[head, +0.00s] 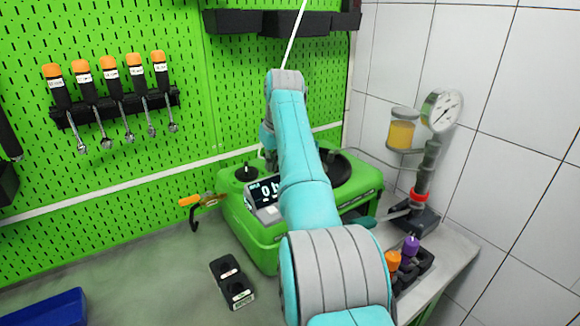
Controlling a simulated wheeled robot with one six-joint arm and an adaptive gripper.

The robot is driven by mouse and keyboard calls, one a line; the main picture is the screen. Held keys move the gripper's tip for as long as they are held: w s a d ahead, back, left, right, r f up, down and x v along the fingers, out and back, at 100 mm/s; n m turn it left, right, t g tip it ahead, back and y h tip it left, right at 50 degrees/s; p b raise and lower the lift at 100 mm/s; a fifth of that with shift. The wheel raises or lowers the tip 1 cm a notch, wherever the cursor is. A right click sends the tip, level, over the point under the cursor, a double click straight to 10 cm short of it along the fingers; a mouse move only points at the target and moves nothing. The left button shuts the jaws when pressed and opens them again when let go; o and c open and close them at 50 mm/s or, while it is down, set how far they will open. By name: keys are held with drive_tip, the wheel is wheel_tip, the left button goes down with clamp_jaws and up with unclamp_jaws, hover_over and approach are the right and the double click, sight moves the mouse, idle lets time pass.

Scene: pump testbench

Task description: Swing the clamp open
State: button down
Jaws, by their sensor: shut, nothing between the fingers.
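The green pump unit (258,240) stands on the bench with a lit display (264,190) on its front. At its left side is a small part with an orange handle (190,200) and a dark hooked end, which looks like the clamp; I cannot tell its exact position. My arm reaches over the unit and bends down behind its own forearm. My gripper (270,160) is only partly seen, low over the back of the unit by the display. It is shut and empty, and its fingertips are mostly hidden. It is apart from the orange handle.
A pressure gauge (441,110) on a stand and a jar of yellow liquid (401,131) are at the right. A black block (232,283) lies in front of the unit, a blue bin (50,310) at front left. Orange-capped tools hang on the green pegboard (100,200).

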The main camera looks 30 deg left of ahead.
drive_tip(key=shift+s+r, duration=0.1)
idle(0.3)
drive_tip(key=shift+s+r, duration=0.25)
drive_tip(key=shift+r, duration=0.15)
drive_tip(key=shift+r, duration=0.1)
wheel_tip(320, 180, up, 8)
idle(0.9)
idle(0.4)
